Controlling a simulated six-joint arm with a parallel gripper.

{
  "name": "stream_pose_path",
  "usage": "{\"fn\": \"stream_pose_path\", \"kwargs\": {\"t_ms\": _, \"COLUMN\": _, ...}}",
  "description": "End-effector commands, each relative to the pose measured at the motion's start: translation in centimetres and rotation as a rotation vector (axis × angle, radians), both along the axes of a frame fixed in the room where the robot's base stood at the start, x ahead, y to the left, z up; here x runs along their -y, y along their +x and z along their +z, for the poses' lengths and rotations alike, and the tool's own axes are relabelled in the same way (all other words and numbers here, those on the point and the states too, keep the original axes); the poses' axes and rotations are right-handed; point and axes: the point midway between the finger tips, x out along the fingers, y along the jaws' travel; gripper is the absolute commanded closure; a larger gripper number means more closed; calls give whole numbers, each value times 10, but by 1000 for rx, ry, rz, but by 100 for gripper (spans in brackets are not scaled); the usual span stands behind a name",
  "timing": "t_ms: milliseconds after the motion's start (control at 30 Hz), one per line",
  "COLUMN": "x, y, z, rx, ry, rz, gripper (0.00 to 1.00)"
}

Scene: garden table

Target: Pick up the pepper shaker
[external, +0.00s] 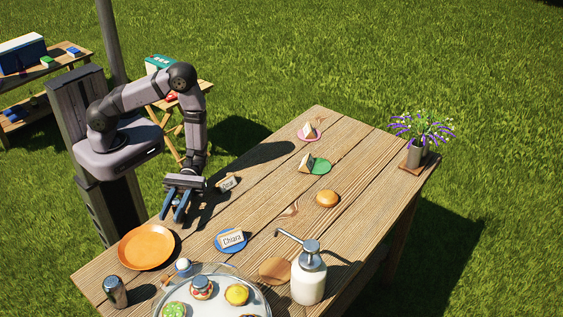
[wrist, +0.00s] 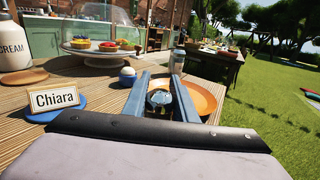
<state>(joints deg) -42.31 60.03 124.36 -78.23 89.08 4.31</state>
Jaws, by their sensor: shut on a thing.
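My gripper (external: 173,214) is above the left edge of the wooden table, its blue fingers pointing down toward the front. In the wrist view, a small dark shaker with a shiny metal top, which looks like the pepper shaker (wrist: 160,98), sits between the fingers (wrist: 160,78), and they are shut on it. In the external view the held shaker is hard to make out. Another shaker with a metal cap (external: 115,291) stands upright at the table's near left corner, and it also shows beyond the fingers in the wrist view (wrist: 179,60).
An orange plate (external: 146,248) lies just in front of my gripper. A "Chiara" card (external: 231,238) stands on a blue coaster to the right. A cake stand (external: 256,298) with tarts and a pump bottle (external: 309,280) are nearer.

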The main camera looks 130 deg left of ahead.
Motion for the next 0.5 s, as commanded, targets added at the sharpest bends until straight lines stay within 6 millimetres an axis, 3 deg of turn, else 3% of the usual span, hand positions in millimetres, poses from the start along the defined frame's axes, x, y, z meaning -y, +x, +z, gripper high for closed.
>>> {"fn": "stream_pose_path", "kwargs": {"t_ms": 267, "x": 0, "y": 0, "z": 11, "rx": 1, "ry": 1, "rz": 0, "gripper": 99}}
{"fn": "stream_pose_path", "kwargs": {"t_ms": 500, "x": 0, "y": 1, "z": 37, "rx": 3, "ry": 3, "rz": 0, "gripper": 99}}
